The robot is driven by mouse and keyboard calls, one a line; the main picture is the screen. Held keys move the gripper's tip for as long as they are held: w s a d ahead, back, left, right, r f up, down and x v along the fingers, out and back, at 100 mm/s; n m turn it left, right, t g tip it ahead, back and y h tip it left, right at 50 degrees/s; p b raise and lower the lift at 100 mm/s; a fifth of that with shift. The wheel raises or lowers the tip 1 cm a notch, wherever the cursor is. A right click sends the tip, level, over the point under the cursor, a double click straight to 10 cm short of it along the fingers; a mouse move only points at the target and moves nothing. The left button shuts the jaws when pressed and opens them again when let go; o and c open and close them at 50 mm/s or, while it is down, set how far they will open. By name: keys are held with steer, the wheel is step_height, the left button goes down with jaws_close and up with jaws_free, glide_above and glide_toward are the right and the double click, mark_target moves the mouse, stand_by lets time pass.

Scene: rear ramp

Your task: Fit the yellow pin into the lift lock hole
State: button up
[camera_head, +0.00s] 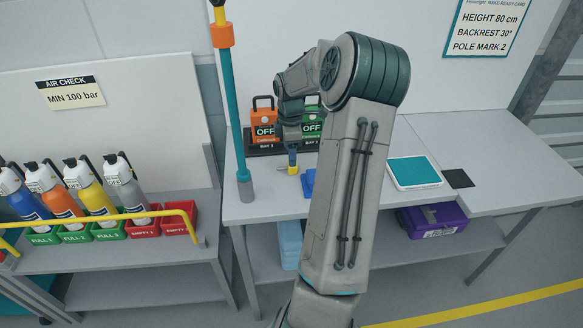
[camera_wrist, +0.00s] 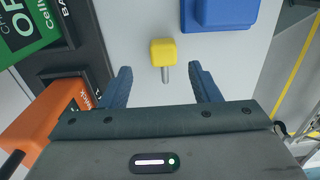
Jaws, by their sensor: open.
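The yellow pin (camera_wrist: 163,52) has a block-shaped yellow head and a short grey metal shank. It is on the pale worktop, with its shank toward my gripper in the wrist view. In the head view the pin (camera_head: 293,170) shows just below my gripper (camera_head: 291,156). My gripper (camera_wrist: 161,72) is open, its two blue fingers on either side of the shank with gaps and nothing held. In the wrist view the yellow head is just beyond the fingertips. I cannot make out the lift lock hole in either view.
A blue block (camera_wrist: 222,12) lies near the pin, partly behind my arm in the head view. Orange (camera_head: 265,125) and green (camera_head: 312,125) units marked OFF stand behind. A teal pole (camera_head: 231,100) rises at left. A teal-topped white pad (camera_head: 414,172) lies right.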

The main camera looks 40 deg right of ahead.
mark_target(287, 168)
steer(key=f, duration=0.5)
steer(key=shift+s+p, duration=0.25)
steer(key=shift+p, duration=0.05)
steer(key=shift+c, duration=0.3)
steer(key=c, duration=1)
